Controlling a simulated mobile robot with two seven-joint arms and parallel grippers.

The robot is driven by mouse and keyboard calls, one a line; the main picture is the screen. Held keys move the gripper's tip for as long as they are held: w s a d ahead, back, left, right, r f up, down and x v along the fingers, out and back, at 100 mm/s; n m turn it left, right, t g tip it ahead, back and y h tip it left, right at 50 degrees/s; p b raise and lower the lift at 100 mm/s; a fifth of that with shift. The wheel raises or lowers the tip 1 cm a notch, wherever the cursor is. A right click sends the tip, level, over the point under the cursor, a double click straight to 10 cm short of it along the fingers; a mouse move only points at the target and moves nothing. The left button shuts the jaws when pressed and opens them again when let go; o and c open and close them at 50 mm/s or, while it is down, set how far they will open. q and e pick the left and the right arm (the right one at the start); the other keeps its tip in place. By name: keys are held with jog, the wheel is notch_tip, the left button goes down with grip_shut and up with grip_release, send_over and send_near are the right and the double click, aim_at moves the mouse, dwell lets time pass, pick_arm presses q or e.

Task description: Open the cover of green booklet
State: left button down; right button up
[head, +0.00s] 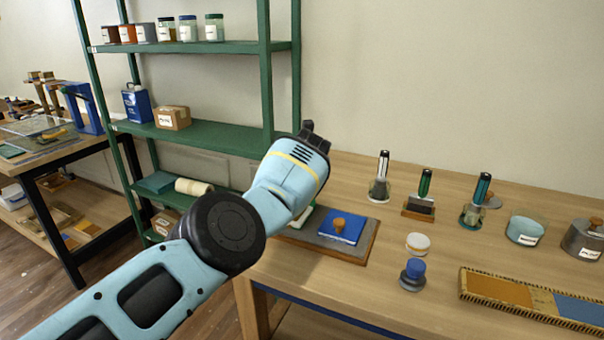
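My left arm reaches in from the left, and its black gripper end (312,130) is raised above the table's left part, pointing away from me. Its fingers are mostly hidden behind the wrist, so its opening does not show. A thin pale-green edge (302,217) shows beside my forearm on a grey board (325,246); it may be the green booklet, mostly hidden by my arm. I cannot tell whether its cover is open. A blue flat block or booklet (343,230) with a brown knob on it lies just to its right. My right gripper is not in view.
Behind the board stand marker-like tools in holders (380,178). A white-lidded jar (418,243), a blue-topped stamp (412,274) and a long patterned tray (535,302) are to the right. A green shelf (190,130) stands behind my arm.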

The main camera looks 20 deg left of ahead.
pick_arm(q)
jog(key=shift+d+f, duration=0.25)
jog(key=shift+d, duration=0.1)
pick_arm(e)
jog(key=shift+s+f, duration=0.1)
pick_arm(q)
jog(key=c, duration=1.5)
grip_release()
jog(key=o, duration=0.3)
jog(key=shift+w, duration=0.15)
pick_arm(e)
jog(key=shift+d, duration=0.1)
pick_arm(q)
jog(key=shift+a+r, duration=0.15)
jog(key=p+v, duration=0.4)
jog(key=p, duration=0.1)
jog(key=p+v, duration=0.2)
jog(key=shift+r+p, duration=0.35)
jog(key=shift+r, duration=0.2)
jog(key=shift+s+d+p, duration=0.4)
jog(key=shift+s+p, duration=0.1)
jog(key=shift+s, duration=0.15)
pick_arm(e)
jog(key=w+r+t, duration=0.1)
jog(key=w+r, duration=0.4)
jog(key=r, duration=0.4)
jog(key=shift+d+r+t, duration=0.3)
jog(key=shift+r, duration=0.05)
pick_arm(q)
jog(key=shift+f, duration=0.1)
